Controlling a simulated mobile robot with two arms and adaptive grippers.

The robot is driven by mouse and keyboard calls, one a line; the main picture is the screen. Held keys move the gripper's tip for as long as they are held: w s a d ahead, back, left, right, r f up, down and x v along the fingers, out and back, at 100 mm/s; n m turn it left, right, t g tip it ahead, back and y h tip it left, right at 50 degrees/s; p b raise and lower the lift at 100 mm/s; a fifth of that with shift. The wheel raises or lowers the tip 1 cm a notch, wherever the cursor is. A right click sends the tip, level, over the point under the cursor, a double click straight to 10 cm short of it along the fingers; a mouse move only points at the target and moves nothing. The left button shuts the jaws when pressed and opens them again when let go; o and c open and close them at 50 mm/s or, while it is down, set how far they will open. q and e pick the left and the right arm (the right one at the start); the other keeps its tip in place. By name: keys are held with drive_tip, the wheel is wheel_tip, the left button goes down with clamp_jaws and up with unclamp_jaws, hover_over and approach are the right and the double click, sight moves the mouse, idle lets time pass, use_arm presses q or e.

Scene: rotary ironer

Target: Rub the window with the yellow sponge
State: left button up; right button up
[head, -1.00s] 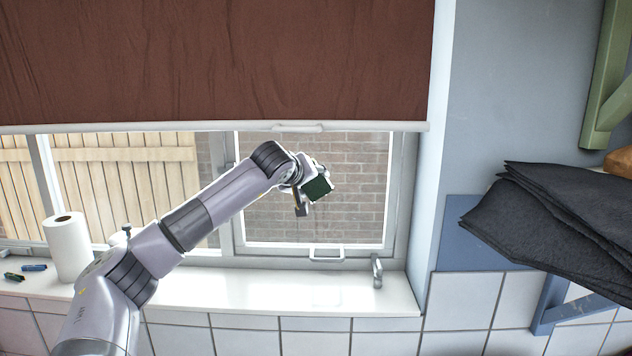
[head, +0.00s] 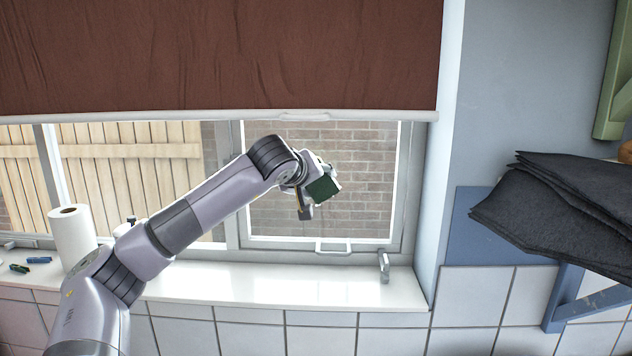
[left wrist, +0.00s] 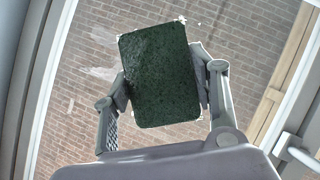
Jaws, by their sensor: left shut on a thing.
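The window (head: 362,165) has a light frame, with a brick wall behind its right pane. My left gripper (head: 311,190) is in front of that pane, shut on the sponge (head: 323,188). The sponge shows a dark green, rough face; little or no yellow is visible. In the left wrist view the sponge (left wrist: 160,85) sits between the two fingers of the gripper (left wrist: 166,83), with the glass (left wrist: 75,110) behind it. Pale smears (left wrist: 97,72) show on the glass beside the sponge. I cannot tell whether the sponge touches the glass. My right gripper is out of view.
A brown blind (head: 210,55) covers the upper window. A paper towel roll (head: 72,238) and small dark items (head: 38,260) are on the white sill (head: 240,287) at left. Window handles (head: 333,246) stick out at the lower frame. Dark cloths (head: 565,200) lie on a blue shelf (head: 480,235) at right.

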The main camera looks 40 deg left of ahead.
use_arm(q)
drive_tip(key=shift+s+d+b, duration=0.3)
drive_tip(key=shift+s+d, duration=0.65)
drive_tip(key=shift+s, duration=0.2)
